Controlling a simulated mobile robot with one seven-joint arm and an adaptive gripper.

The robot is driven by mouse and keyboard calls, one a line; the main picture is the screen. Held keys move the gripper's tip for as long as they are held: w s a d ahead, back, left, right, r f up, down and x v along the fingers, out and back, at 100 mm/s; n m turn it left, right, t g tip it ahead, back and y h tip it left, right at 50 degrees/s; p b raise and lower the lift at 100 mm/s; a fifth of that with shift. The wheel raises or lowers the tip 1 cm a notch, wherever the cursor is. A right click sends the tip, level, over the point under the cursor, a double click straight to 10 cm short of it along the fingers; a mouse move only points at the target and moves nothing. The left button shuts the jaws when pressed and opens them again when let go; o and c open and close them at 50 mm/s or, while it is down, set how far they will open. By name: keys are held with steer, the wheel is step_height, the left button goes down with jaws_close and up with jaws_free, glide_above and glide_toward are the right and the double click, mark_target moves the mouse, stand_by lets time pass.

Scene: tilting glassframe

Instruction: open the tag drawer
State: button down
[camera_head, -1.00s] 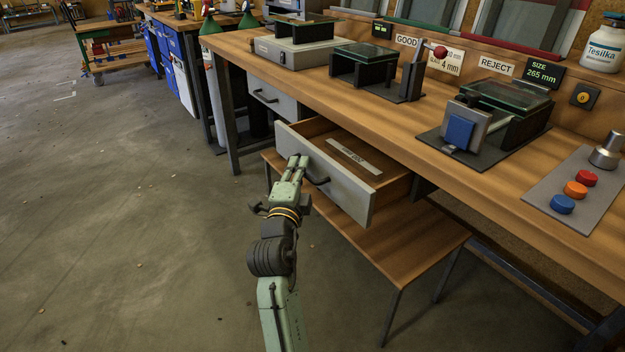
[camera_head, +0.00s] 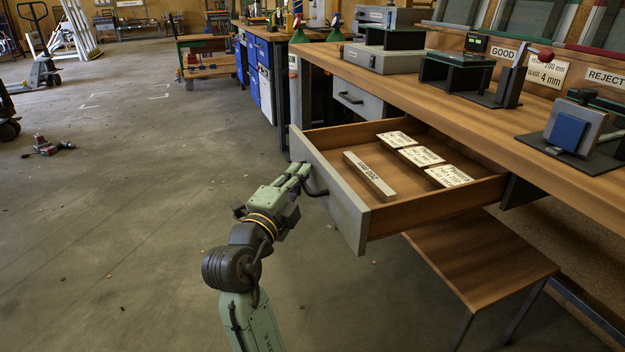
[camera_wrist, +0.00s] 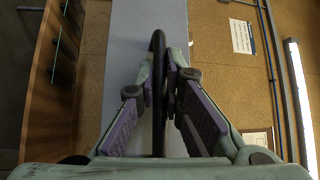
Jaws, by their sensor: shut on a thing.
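The tag drawer (camera_head: 340,200) is pulled well out from under the bench, with its grey front towards me. Inside it lie several white printed tags (camera_head: 421,156) and a long block with a label (camera_head: 368,177). My gripper (camera_head: 301,176) is at the drawer front, its fingers on the dark bar handle (camera_head: 316,191). In the wrist view the handle (camera_wrist: 158,60) runs between my two fingers (camera_wrist: 160,90), which are shut on it. The grey drawer front (camera_wrist: 130,40) fills the space behind it.
A second drawer (camera_head: 358,99) under the bench, to the left, is shut. A wooden shelf or stool (camera_head: 480,262) stands below the open drawer. The bench top (camera_head: 460,100) holds gauges and fixtures. The floor (camera_head: 130,220) to the left is clear near me.

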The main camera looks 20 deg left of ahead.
steer(key=shift+s+a, duration=0.1)
steer(key=shift+a, duration=0.1)
steer(key=c, duration=1.7)
jaws_free()
steer(key=shift+r, duration=0.15)
